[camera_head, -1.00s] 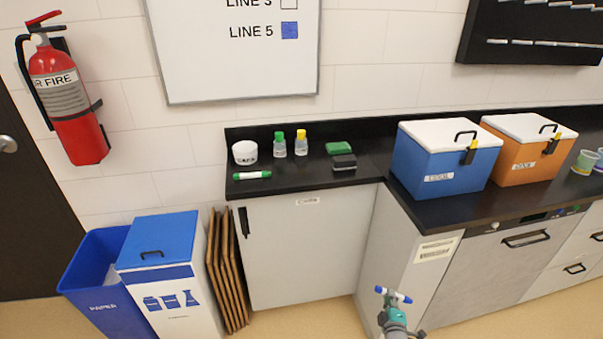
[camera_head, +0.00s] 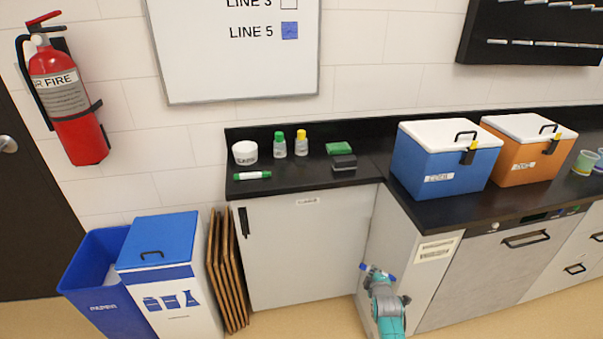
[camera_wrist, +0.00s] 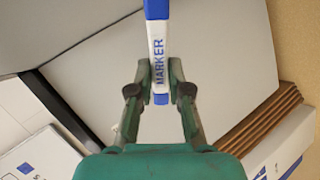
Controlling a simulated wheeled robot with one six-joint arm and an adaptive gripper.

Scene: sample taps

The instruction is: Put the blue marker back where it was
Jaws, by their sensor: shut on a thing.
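The blue marker is a white-bodied pen with blue ends. In the wrist view the blue marker (camera_wrist: 158,50) sits between the two fingers of my gripper (camera_wrist: 159,88), which is shut on it. The word MARKER on its barrel is readable, and its upper end runs out of the picture. In the head view my gripper (camera_head: 377,274) is low in front of the cabinets, below counter height, with the blue marker's end (camera_head: 364,267) sticking out to its left. A green marker (camera_head: 252,175) lies near the front edge of the black counter (camera_head: 300,182).
A white tub (camera_head: 245,153), two small bottles (camera_head: 290,147), a green block (camera_head: 339,148) and a dark eraser-like block (camera_head: 344,162) stand on the counter. A blue cooler (camera_head: 437,175) and an orange cooler (camera_head: 520,165) stand right. Bins (camera_head: 160,265) stand below left. Counter right of the green marker is bare.

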